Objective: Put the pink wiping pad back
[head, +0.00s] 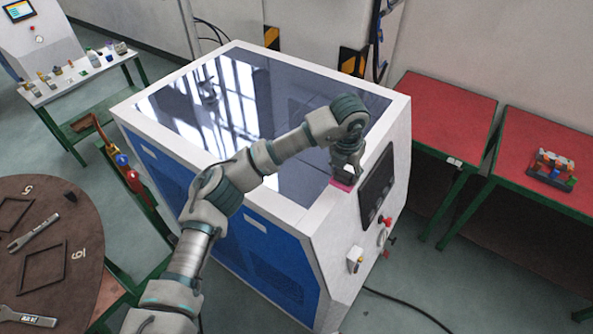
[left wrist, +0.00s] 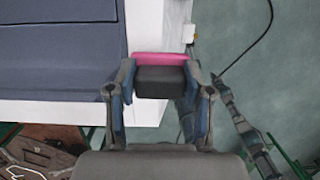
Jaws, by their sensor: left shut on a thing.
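The pink wiping pad (left wrist: 160,59) has a black block-shaped back (left wrist: 160,80) and sits between the fingers of my left gripper (left wrist: 160,92) in the left wrist view. The gripper is shut on it. In the head view the left gripper (head: 346,168) points down at the right front corner of the white generator cabinet (head: 318,212). A strip of the pink pad (head: 341,186) shows under the fingers, at the cabinet's top edge. I cannot tell whether the pad touches the surface. My right gripper is not in view.
The cabinet has a dark glass top (head: 285,100) and a sloped panel with a dark screen (head: 378,185) and red knobs. Red-topped tables (head: 440,110) stand to the right, one bearing a small coloured rack (head: 552,168). A round brown table (head: 85,215) with wrenches stands at left.

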